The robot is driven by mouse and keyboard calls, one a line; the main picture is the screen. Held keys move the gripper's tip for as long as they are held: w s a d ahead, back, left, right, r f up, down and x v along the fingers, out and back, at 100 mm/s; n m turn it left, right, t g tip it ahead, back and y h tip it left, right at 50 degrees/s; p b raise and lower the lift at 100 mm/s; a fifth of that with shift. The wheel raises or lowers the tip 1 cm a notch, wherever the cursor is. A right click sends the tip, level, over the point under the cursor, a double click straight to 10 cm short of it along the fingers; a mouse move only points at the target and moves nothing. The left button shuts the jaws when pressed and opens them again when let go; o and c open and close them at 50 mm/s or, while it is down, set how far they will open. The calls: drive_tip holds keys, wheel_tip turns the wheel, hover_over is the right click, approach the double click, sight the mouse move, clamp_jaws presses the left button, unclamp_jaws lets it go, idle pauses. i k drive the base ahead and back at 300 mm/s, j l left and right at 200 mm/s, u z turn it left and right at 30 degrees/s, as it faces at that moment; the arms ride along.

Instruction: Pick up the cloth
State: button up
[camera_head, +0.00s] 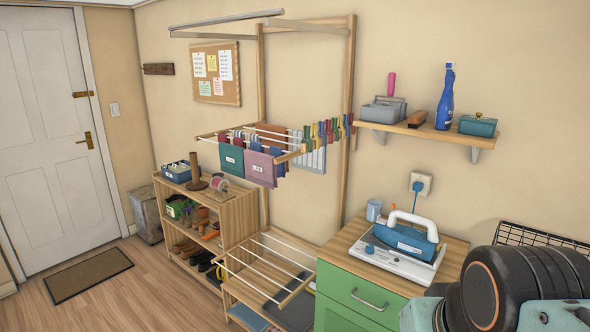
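Several flat pieces hang from the wall-mounted drying rack (222,137), among them a teal piece (231,160) and a purple piece (260,168), each with a small white label. They look like cloths, but I cannot tell for sure. A flat dark grey piece (294,312) and a blue piece (248,318) lie low under the lower rack, partly cut off by the picture's bottom edge. I cannot tell which of these is the task's cloth. My gripper is not in view; only part of my arm shows at the lower right.
A blue iron (406,240) stands on the green cabinet (352,292). A shelf (428,130) above holds a blue spray bottle (446,97) and boxes. A shoe shelf (236,220) stands left of the lower rack (266,265). Wood floor is clear near the doormat (88,274).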

sight(260, 168)
drive_tip(key=k+j, duration=0.3)
drive_tip(key=j, duration=0.3)
drive_tip(key=k+j, duration=0.1)
drive_tip(key=j, duration=0.3)
drive_tip(key=i+j, duration=0.15)
drive_tip(key=j, duration=0.25)
drive_tip(key=i+j+z, duration=0.1)
drive_tip(key=j, duration=0.3)
drive_tip(key=i+j, duration=0.15)
drive_tip(key=j, duration=0.25)
